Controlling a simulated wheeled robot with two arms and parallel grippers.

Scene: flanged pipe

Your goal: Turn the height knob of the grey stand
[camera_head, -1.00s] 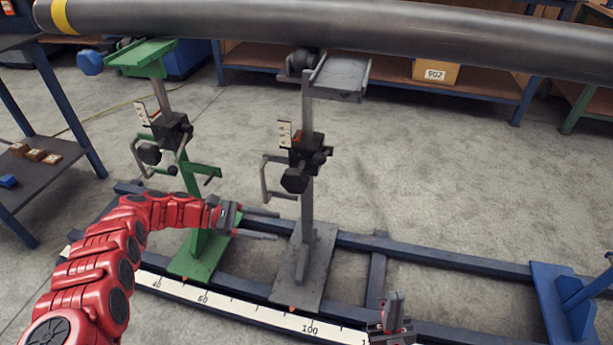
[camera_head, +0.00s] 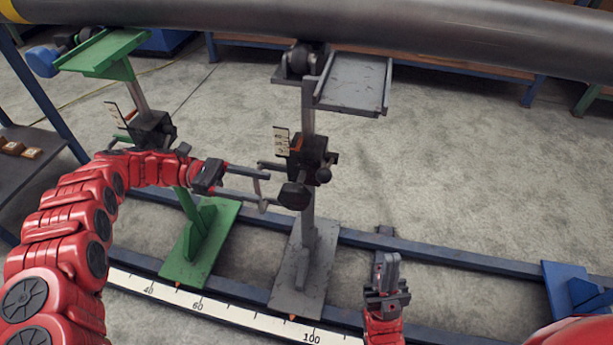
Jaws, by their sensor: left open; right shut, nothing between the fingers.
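The grey stand (camera_head: 308,225) stands upright in the middle, its flat base (camera_head: 300,285) across the rails. My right gripper (camera_head: 387,262) is shut and empty, pointing up, to the right of the stand's base.
A green stand (camera_head: 203,235) is at the left, behind my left arm. A dark pipe (camera_head: 400,32) crosses the top. A ruler strip (camera_head: 230,312) runs along the front rail. A blue support (camera_head: 577,290) is at the right.

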